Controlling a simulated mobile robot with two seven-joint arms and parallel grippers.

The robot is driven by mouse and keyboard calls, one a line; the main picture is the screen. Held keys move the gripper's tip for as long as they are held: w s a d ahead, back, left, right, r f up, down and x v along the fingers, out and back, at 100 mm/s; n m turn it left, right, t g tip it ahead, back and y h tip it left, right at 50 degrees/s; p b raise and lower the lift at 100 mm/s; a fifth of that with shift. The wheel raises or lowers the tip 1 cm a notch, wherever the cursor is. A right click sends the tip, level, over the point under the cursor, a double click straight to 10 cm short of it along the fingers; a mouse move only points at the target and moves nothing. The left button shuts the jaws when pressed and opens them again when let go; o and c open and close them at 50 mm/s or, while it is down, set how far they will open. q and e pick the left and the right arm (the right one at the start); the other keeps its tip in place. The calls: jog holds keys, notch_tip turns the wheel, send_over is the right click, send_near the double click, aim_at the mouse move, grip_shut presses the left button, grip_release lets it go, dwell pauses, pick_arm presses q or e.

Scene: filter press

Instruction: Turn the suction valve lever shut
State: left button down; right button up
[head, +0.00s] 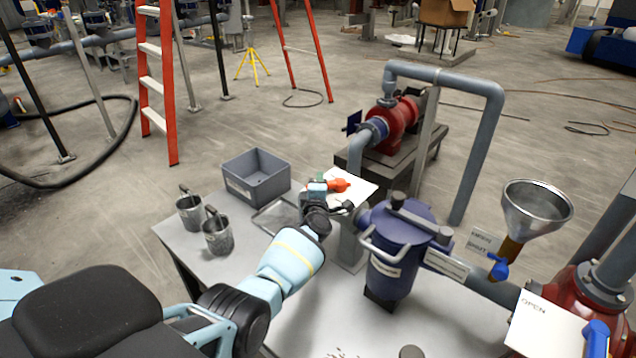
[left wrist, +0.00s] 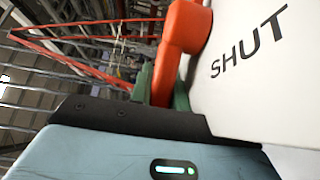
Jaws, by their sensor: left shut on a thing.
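An orange-red lever (head: 341,185) sits in front of a white plate (head: 362,198), at the pipe between the red pump and the table. I take it to be the suction valve lever. My left gripper (head: 326,188) reaches it from the left and is shut on it. In the left wrist view the lever (left wrist: 182,40) rises between the green fingers (left wrist: 163,88), and the plate (left wrist: 232,95) beside it reads SHUT. The fingers hide the lever's lower part there. The valve body is mostly hidden behind my gripper. My right gripper is not in view.
A blue strainer pot (head: 395,265) stands right of my left arm. A grey bin (head: 257,178) and two metal cups (head: 217,235) are on the table's left. A steel funnel (head: 537,210), blue-handled valve (head: 499,268) and OPEN plate (head: 545,328) are at right. A red pump (head: 392,125) stands behind.

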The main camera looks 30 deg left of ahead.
pick_arm(q)
jog(key=n+g+y, duration=0.1)
jog(key=n+y, duration=0.1)
jog(key=shift+s+d+f+g+y+b, duration=0.15)
jog(key=shift+s+d+g+y+b, duration=0.15)
jog(key=shift+s+d+g+y, duration=0.1)
jog(key=shift+s+n+g+y, duration=0.15)
jog(key=shift+n+g+y, duration=0.25)
jog(key=shift+n+y, duration=0.1)
jog(key=shift+s+d+y, duration=0.1)
jog(key=shift+d+y, duration=0.05)
jog(key=shift+y, duration=0.15)
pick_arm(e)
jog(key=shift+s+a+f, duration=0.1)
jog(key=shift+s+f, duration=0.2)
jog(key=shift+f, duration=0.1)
pick_arm(q)
jog(key=shift+n+g, duration=0.3)
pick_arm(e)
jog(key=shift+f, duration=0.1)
pick_arm(q)
jog(key=c, duration=1.3)
grip_release()
jog(key=shift+c, duration=0.2)
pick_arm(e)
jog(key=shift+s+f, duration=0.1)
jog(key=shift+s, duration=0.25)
